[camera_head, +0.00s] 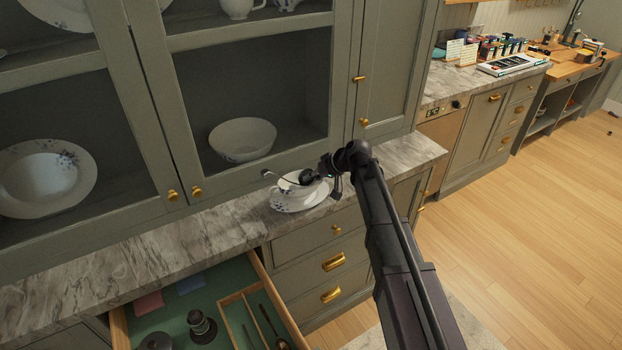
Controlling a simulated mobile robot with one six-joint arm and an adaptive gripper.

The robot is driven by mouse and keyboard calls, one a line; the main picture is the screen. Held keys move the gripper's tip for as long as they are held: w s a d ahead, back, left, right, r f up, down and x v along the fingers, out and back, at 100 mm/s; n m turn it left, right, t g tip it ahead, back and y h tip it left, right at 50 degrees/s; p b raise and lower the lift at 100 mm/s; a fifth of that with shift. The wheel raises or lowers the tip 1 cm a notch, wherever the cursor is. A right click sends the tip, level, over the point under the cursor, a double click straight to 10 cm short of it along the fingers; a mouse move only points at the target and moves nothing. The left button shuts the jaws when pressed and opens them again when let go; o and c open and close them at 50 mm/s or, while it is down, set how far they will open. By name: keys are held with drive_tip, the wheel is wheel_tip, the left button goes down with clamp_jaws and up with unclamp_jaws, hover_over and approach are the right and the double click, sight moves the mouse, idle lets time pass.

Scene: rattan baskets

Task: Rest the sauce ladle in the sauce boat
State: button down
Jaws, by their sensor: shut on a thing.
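The sauce boat (289,190) is white with a blue floral pattern. It stands with its saucer (297,208) on the marble counter, in front of the glazed cabinet. My gripper (307,178) is directly above the boat in this view, shut on the thin sauce ladle (281,178). One end of the ladle sticks out to the left, past the boat's rim. The gripper and arm hide part of the boat, and the ladle's other end is not clear. I cannot tell whether the ladle touches the boat.
An open drawer (262,268) juts out at the lower left, with a wooden divider and several utensils inside. The glazed cabinet holds a bowl (243,139) and a floral plate (46,178). The marble counter (170,238) is clear left of the boat. Open wooden floor lies at right.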

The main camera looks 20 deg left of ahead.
drive_tip(key=shift+f+b, duration=0.3)
drive_tip(key=shift+f, duration=0.05)
drive_tip(key=c, duration=0.6)
unclamp_jaws()
drive_tip(key=shift+r, duration=0.2)
wheel_tip(320, 180, up, 11)
drive_tip(key=p, duration=1.1)
drive_tip(key=shift+r+p, duration=0.2)
drive_tip(key=shift+p, duration=0.2)
idle(0.8)
drive_tip(key=s+d+f+m+h, duration=0.2)
drive_tip(key=s+d, duration=0.3)
drive_tip(key=d, duration=0.9)
drive_tip(key=s+d+f+m+h, duration=0.2)
drive_tip(key=s+d+h, duration=0.2)
drive_tip(key=d, duration=1)
drive_tip(key=s+d+f+m+h, duration=0.2)
drive_tip(key=s+d, duration=0.6)
drive_tip(key=d, duration=0.7)
drive_tip(key=shift+m+h, duration=0.6)
